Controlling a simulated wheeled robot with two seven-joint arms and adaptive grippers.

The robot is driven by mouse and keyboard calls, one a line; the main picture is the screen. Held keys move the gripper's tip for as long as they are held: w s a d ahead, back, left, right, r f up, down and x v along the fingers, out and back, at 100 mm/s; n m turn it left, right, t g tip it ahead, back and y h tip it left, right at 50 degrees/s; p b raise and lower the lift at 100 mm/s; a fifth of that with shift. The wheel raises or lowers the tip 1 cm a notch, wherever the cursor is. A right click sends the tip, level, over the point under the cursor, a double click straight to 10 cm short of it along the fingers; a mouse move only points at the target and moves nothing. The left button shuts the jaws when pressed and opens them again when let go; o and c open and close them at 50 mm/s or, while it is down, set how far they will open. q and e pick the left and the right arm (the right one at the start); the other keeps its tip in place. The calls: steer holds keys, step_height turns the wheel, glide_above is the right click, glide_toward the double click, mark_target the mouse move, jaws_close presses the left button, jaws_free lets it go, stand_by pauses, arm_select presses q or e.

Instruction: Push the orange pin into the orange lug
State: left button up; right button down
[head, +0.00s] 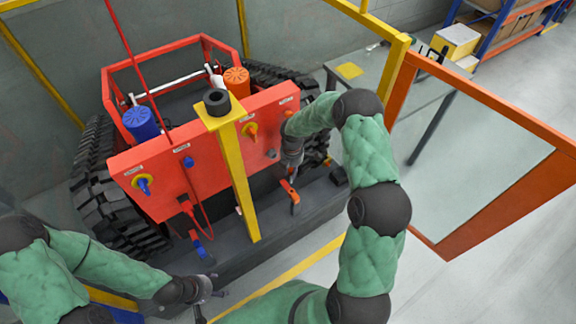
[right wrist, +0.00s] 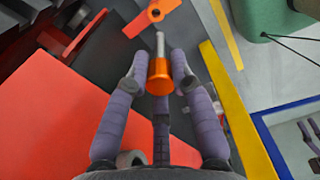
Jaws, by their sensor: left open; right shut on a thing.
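The orange pin (right wrist: 160,76) has a thick orange head and a thin grey shaft. My right gripper (right wrist: 159,70) is shut on its head, with the shaft pointing away from the fingers. The orange lug (right wrist: 144,20), a flat piece with a hole, shows beyond the shaft tip; the two look apart. In the head view my right gripper (head: 291,166) reaches down in front of the red panel, just above an orange piece. I cannot tell there where pin and lug divide. My left gripper (head: 207,291) is open and empty at the lower left, near the carrier's front edge.
The red panel (head: 215,140) carries blue and orange knobs and caps. A yellow post (head: 236,175) with a black cap stands left of my right gripper. An orange-framed panel (head: 480,150) stands at the right.

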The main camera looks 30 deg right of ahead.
steer(key=shift+w+d+f+n, duration=0.25)
steer(key=shift+f+n, duration=0.15)
steer(key=shift+f, duration=0.05)
steer(key=shift+f+b, duration=1.9)
steer(key=shift+f, duration=1)
steer(key=shift+f+b, duration=1.4)
steer(key=shift+f, duration=0.8)
stand_by(0.9)
steer(key=shift+f, duration=0.35)
steer(key=shift+f+b, duration=0.75)
stand_by(0.5)
